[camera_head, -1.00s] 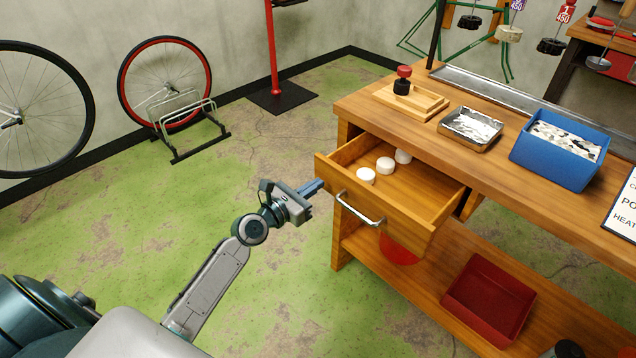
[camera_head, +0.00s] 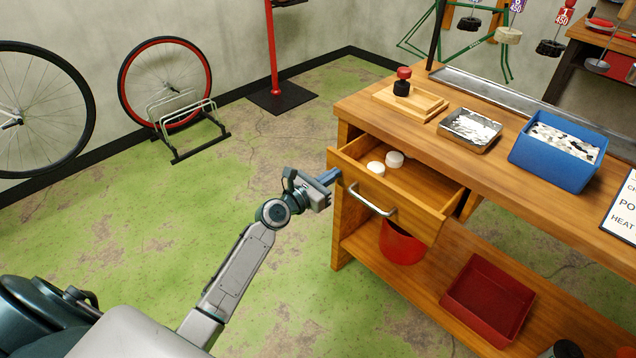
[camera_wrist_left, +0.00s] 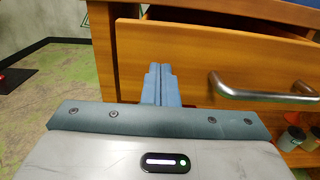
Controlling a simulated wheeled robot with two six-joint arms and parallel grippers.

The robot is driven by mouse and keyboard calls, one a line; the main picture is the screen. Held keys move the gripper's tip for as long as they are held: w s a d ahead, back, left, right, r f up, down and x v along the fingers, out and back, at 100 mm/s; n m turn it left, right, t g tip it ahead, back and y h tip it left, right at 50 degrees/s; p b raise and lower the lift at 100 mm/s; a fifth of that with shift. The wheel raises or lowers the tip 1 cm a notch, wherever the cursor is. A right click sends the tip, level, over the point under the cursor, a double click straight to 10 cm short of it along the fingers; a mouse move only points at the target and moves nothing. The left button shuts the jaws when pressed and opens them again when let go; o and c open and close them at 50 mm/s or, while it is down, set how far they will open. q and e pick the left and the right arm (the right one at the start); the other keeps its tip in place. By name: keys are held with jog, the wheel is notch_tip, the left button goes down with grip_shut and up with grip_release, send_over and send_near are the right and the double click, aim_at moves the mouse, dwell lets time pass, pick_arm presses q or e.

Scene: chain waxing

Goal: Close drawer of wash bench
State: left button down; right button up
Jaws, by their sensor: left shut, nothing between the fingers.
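The wooden drawer (camera_head: 415,207) of the wash bench (camera_head: 345,125) is partly open, with white round pieces (camera_head: 394,159) inside near its left end. Its front has a metal bar handle (camera_head: 371,200), which also shows in the left wrist view (camera_wrist_left: 262,93). My left gripper (camera_head: 331,177) is shut and empty. Its fingertips are at the left part of the drawer front, left of the handle, and seem to touch it. In the left wrist view the closed blue fingers (camera_wrist_left: 160,84) point at the wooden front (camera_wrist_left: 200,55). My right gripper is not in view.
On the bench top are a wooden block with a red-topped knob (camera_head: 402,85), a metal tray (camera_head: 470,128) and a blue bin (camera_head: 556,155). The lower shelf holds a red tray (camera_head: 488,298) and a red round container (camera_head: 401,246).

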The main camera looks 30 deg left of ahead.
pick_arm(q)
send_near(360, 154)
jog(key=w+d+r, duration=0.1)
jog(key=w+d, duration=0.1)
jog(key=w+d+r, duration=0.1)
jog(key=w+d, duration=0.1)
jog(key=shift+d+r, duration=0.1)
jog(key=shift+r, duration=0.25)
jog(key=shift+w+d, duration=0.15)
jog(key=shift+w, duration=0.45)
jog(key=shift+r, duration=0.3)
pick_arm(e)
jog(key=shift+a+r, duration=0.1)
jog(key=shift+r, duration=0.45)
pick_arm(q)
jog(key=shift+r, duration=0.15)
